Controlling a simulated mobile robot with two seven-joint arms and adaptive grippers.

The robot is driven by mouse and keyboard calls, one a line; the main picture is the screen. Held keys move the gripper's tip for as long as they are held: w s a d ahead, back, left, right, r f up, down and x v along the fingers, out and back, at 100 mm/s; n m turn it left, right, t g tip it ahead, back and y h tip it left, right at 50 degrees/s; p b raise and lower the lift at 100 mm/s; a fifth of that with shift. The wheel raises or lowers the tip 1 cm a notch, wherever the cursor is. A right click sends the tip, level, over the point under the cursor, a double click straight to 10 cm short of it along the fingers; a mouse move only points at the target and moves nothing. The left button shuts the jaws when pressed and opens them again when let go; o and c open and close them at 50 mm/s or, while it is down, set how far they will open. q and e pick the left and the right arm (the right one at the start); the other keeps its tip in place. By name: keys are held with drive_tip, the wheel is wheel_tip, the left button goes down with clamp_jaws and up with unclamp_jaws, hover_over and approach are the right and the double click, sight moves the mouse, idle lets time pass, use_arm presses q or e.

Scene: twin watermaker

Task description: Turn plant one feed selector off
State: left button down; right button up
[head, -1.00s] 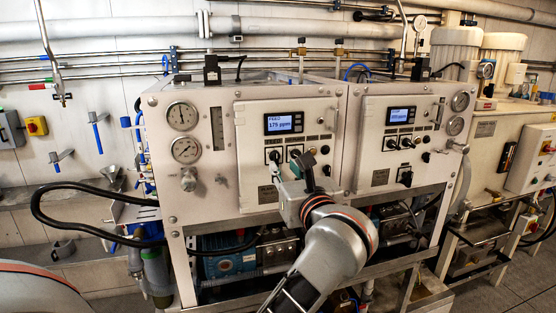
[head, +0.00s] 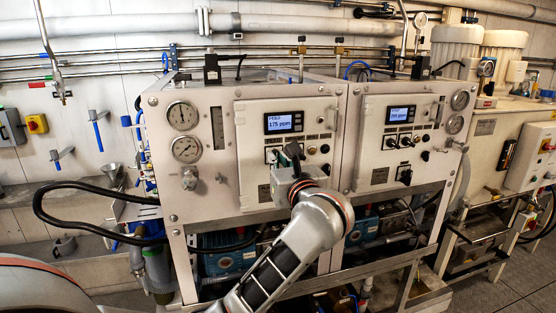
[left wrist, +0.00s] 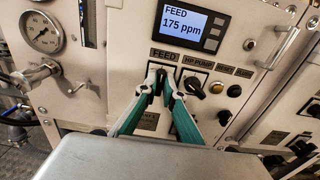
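The plant one panel (head: 245,155) is the left white unit, and its display (head: 283,123) reads FEED 175 ppm. The display also shows in the left wrist view (left wrist: 181,24). The dark feed selector (left wrist: 162,82) is below the FEED label (left wrist: 163,55). My left gripper (left wrist: 163,78) has its two fingertips close together, on either side of the selector's handle, which they partly hide. The selector's exact angle is hard to tell. In the head view, my left gripper (head: 291,155) covers the selector. My right gripper is not in view.
A pressure gauge (left wrist: 40,32) and a metal valve (left wrist: 40,75) are at the left. A second panel (head: 398,145) stands on the right.

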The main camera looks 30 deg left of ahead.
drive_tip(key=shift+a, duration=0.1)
use_arm(q)
drive_tip(key=n+b, duration=1.2)
drive_tip(key=b, duration=0.3)
drive_tip(key=shift+a, duration=0.1)
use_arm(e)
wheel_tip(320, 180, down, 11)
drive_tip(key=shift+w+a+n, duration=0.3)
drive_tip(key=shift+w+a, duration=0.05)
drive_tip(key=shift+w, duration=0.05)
use_arm(q)
drive_tip(key=shift+r, duration=0.1)
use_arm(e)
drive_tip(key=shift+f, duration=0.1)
